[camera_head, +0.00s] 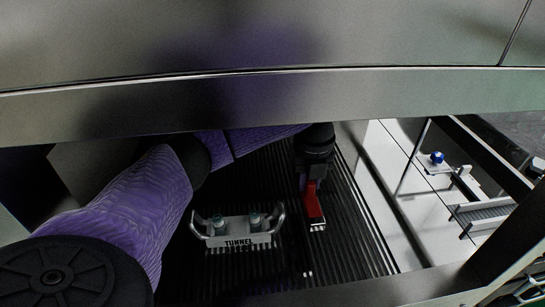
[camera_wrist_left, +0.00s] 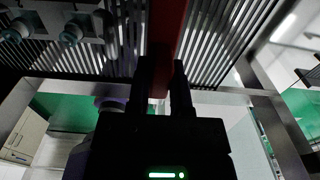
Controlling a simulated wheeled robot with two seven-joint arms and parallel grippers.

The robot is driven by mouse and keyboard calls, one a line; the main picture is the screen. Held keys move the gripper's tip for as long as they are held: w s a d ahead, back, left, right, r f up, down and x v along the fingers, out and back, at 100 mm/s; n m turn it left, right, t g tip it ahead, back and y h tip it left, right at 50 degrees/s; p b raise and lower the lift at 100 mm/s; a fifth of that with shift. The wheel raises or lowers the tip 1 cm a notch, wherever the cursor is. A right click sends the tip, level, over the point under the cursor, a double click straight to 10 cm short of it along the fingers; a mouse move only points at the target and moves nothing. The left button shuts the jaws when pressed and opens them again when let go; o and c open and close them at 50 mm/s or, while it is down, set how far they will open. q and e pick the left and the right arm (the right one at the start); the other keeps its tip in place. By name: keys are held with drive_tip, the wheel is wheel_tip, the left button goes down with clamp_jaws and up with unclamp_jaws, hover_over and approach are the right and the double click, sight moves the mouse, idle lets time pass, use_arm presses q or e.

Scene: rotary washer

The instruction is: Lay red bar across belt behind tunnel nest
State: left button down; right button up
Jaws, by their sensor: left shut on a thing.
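The red bar (camera_head: 315,206) is held by my left gripper (camera_head: 311,182), which reaches in from above over the black ribbed belt (camera_head: 350,235). In the left wrist view the red bar (camera_wrist_left: 167,28) runs away from between the two dark fingers (camera_wrist_left: 164,70). The tunnel nest (camera_head: 238,241), a grey metal holder marked TUNNEL with two upright handles, sits on the belt to the left of the bar. It also shows at the upper left of the left wrist view (camera_wrist_left: 85,28). Whether the bar touches the belt I cannot tell. My right gripper is out of view.
A metal hood beam (camera_head: 260,105) crosses above the belt, close over my left arm. A white panel (camera_head: 385,175) borders the belt on the right. Beyond it stands a blue knob (camera_head: 437,158) on a small bracket. Belt right of the bar is clear.

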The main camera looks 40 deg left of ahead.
use_arm(q)
drive_tip(key=f+b, duration=0.1)
drive_tip(key=f, duration=0.3)
drive_tip(key=f+b, duration=0.1)
drive_tip(key=f, duration=0.3)
drive_tip(key=shift+s+d, duration=0.15)
drive_tip(key=shift+d, duration=0.05)
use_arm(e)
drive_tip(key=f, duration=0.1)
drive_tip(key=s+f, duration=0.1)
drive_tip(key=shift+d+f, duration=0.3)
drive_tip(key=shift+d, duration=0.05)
use_arm(q)
drive_tip(key=c, duration=0.5)
unclamp_jaws()
drive_tip(key=shift+f, duration=0.1)
drive_tip(key=shift+c, duration=0.2)
wheel_tip(320, 180, up, 11)
drive_tip(key=p, duration=0.3)
drive_tip(key=shift+r+p, duration=0.2)
drive_tip(key=shift+p, duration=0.1)
drive_tip(key=shift+r, duration=0.45)
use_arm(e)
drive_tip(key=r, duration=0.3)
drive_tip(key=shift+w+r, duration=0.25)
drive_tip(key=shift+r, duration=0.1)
